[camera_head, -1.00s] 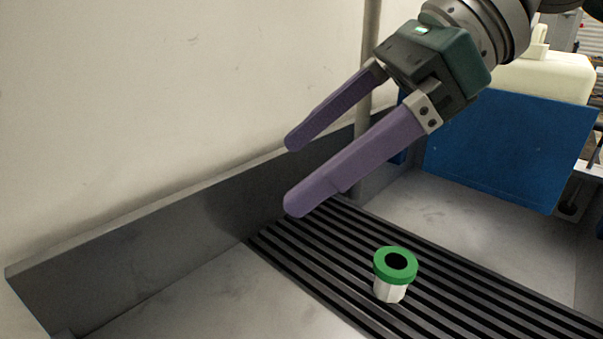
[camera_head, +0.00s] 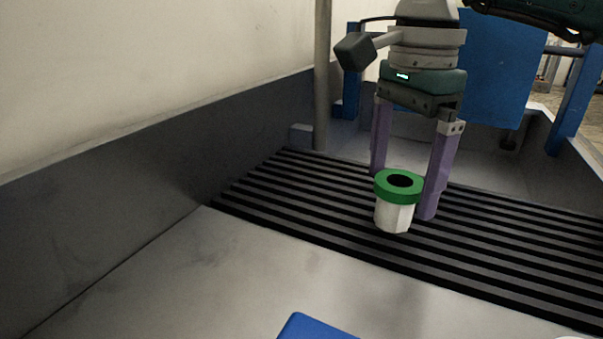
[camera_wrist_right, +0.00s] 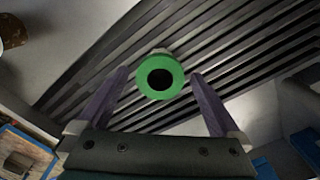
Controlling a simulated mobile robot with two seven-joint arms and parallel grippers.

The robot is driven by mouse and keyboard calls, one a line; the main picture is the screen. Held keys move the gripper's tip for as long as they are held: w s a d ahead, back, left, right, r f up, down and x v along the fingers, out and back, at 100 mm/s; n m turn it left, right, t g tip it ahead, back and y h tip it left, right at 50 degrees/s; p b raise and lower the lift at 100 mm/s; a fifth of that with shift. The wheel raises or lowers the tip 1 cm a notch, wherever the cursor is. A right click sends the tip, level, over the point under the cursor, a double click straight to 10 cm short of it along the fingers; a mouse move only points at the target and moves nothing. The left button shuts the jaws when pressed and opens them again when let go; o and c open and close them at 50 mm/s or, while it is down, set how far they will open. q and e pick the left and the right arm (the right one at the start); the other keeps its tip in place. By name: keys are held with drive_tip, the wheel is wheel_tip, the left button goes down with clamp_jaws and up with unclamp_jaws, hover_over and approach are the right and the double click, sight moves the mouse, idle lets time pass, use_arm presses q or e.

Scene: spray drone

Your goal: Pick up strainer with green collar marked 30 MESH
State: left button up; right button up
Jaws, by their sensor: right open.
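The strainer (camera_head: 396,214) has a green collar with a dark round opening and a pale body. It stands upright on the black ribbed mat (camera_head: 300,215). No marking on the collar is readable. My right gripper (camera_head: 402,193) points down, open, with its purple fingers just behind the strainer in the head view; the right finger is partly beside it. In the right wrist view the strainer's collar (camera_wrist_right: 160,76) lies centred between and a little beyond the fingertips. I cannot tell whether the fingers touch it. My left gripper is not in view.
A grey side wall (camera_head: 130,165) runs along the left, with a thin upright pole (camera_head: 321,80) behind the mat. A blue panel (camera_head: 495,70) stands at the back. A blue object (camera_head: 315,328) shows at the bottom edge.

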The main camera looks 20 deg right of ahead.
wheel_tip(320, 180, down, 3)
drive_tip(key=shift+r, duration=0.2)
drive_tip(key=c, duration=1.5)
